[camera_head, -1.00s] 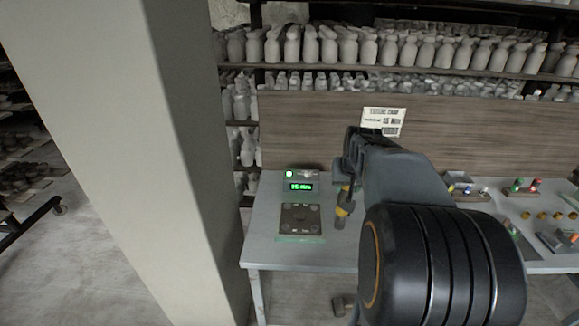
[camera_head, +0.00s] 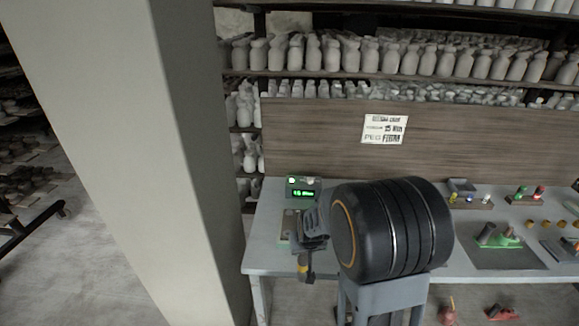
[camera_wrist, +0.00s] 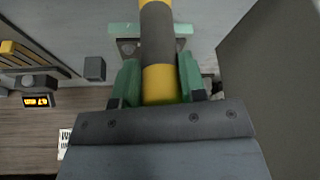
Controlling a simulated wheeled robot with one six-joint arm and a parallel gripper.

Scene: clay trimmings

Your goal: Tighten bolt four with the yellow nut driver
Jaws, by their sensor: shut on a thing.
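My gripper (camera_head: 311,243) is shut on the yellow nut driver (camera_head: 304,263), which hangs down at the front edge of the bench. In the wrist view the driver (camera_wrist: 158,45) shows yellow and dark grey bands between the green finger pads of my gripper (camera_wrist: 158,78). The dark bolt plate (camera_head: 288,224) lies on the bench behind the gripper, mostly covered by my arm. Bolt four cannot be made out, and the driver's tip is not clearly against anything.
A small box with a green display (camera_head: 303,192) stands behind the plate. A large pillar (camera_head: 195,160) rises at the left. A wooden back panel with a sign (camera_head: 384,129) closes the bench's rear. Trays and small parts (camera_head: 500,240) occupy the right side.

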